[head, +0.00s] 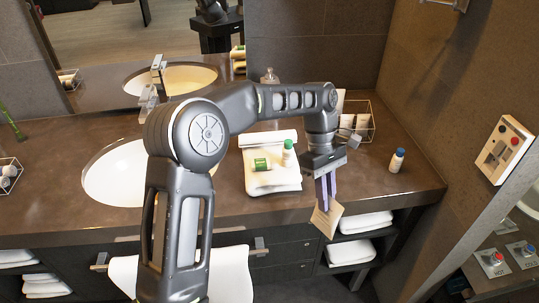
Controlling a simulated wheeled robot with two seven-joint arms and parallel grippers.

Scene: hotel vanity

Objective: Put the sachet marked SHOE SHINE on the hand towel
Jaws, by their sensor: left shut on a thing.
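My left gripper (327,204) points down near the front edge of the counter, to the right of the hand towel. It is shut on a tan sachet (327,220) that hangs tilted from the fingertips. The print on this sachet is too small to read. The white hand towel (272,184) lies on the counter to the right of the basin, apart from the sachet. My right gripper is not in view.
A blue-and-white bottle (397,160) stands on the counter at right. A wire rack (366,128) stands behind my left gripper. The sink basin (115,180) is left of the towel. Folded towels (362,222) fill the shelf below.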

